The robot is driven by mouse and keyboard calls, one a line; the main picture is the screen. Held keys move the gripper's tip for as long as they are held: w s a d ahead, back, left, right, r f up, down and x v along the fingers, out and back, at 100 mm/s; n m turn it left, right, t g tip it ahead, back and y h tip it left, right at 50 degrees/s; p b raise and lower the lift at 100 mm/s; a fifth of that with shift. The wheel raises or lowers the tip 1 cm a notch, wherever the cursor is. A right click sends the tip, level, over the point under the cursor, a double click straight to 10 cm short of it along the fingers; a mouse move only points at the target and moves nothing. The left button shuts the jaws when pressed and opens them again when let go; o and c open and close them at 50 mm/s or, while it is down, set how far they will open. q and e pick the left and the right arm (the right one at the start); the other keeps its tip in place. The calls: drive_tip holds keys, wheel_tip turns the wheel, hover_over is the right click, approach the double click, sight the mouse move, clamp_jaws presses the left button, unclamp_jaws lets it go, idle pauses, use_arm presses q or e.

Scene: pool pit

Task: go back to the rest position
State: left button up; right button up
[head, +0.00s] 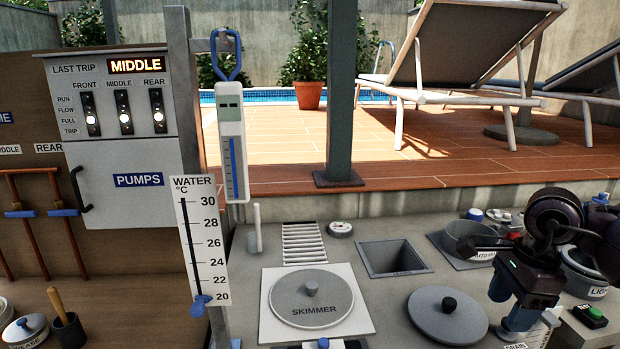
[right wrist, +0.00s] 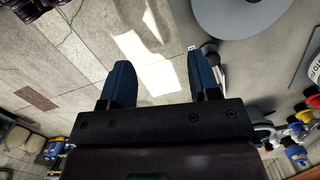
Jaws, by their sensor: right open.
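My right gripper (head: 511,304) is at the lower right of the head view, over the counter (head: 390,300), pointing down. Its two blue fingers are apart with nothing between them; they also show in the right wrist view (right wrist: 160,80), above pale paving. The dark arm behind it hides part of the counter's right side. My left gripper is not in view.
A round grey lid (head: 447,312) lies just left of the right gripper. The skimmer lid (head: 312,297) and a square opening (head: 393,257) are further left. A black box with a green button (head: 595,314) and several pots stand at right.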

drive_tip(key=s+a+f+m+t+y, duration=0.2)
drive_tip(key=s+a+f+m+y, duration=0.2)
drive_tip(key=a+m+y, duration=0.4)
drive_tip(key=s+a+f+m+t+y, duration=0.35)
drive_tip(key=a+m+y, duration=0.25)
drive_tip(key=a+y, duration=0.35)
drive_tip(key=s+d+f+m+t+h, duration=0.1)
drive_tip(key=d+f+m+t+h, duration=0.35)
drive_tip(key=m, duration=0.75)
drive_tip(key=d+f+m+t+h, duration=0.2)
drive_tip(key=f+m+t+h, duration=0.5)
drive_tip(key=m, duration=0.6)
drive_tip(key=s+d+f+m+g+h, duration=0.2)
drive_tip(key=s+f+m+g+h, duration=0.1)
drive_tip(key=s+f+m, duration=0.3)
drive_tip(key=s+d+f+m+g+h, duration=0.2)
drive_tip(key=s+f+m+g+h, duration=0.1)
drive_tip(key=s+f+m, duration=0.3)
drive_tip(key=shift+s+d+f+m+h, duration=0.35)
drive_tip(key=shift+s+f+h, duration=0.2)
drive_tip(key=shift+h, duration=0.15)
